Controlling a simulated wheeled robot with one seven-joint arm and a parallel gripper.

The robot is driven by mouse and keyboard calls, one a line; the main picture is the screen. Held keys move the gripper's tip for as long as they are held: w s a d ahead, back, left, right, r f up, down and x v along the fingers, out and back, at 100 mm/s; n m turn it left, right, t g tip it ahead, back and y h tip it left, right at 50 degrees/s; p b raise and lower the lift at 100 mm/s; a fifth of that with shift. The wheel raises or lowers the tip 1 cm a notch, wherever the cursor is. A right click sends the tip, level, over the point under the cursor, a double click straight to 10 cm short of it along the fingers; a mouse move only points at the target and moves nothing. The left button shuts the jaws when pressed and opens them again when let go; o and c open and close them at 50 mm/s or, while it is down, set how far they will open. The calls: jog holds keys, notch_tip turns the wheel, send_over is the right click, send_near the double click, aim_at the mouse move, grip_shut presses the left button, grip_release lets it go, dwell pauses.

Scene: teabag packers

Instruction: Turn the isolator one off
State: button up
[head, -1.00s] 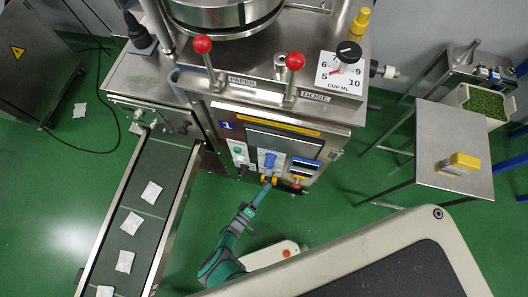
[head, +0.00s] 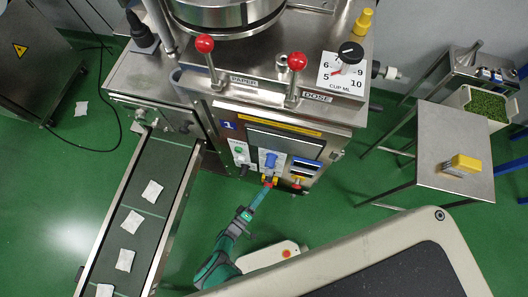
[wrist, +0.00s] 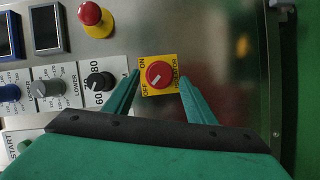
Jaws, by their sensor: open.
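The isolator is a red rotary knob (wrist: 159,74) on a yellow plate with ON and OFF lettering. A pale mark on the knob slants, its lower end toward the OFF side. In the head view the isolator (head: 269,181) is low on the front panel of the machine marked 1 (head: 228,125). My gripper (wrist: 160,78) is open, with one green finger on each side of the knob and gaps visible at both sides. I cannot tell how far the fingertips are from the panel. In the head view my gripper (head: 258,195) is just below the isolator.
A red push button (wrist: 91,14) on yellow and a black dial (wrist: 99,82) are beside the isolator. A conveyor (head: 140,215) with teabags runs at the left. A steel table (head: 455,150) stands at the right, with green floor between.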

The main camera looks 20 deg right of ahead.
jog(key=v, duration=0.8)
jog(key=shift+s+a, duration=0.2)
jog(key=shift+a, duration=0.15)
jog(key=shift+r, duration=0.1)
jog(key=s+a+r+m+t+y, duration=0.35)
jog(key=a+r+y, duration=0.2)
jog(key=r, duration=0.65)
jog(key=s+d+r+y, duration=0.1)
jog(key=r+y, duration=0.1)
jog(key=r, duration=0.8)
jog(key=s+d+r+t+y, duration=0.1)
jog(key=d+r+y, duration=0.1)
jog(key=r, duration=0.8)
jog(key=s+d+r+t+y, duration=0.1)
jog(key=r+y, duration=0.3)
jog(key=r, duration=0.7)
jog(key=shift+s+d+m, duration=0.35)
jog(key=shift+s+d, duration=0.1)
jog(key=shift+s, duration=0.1)
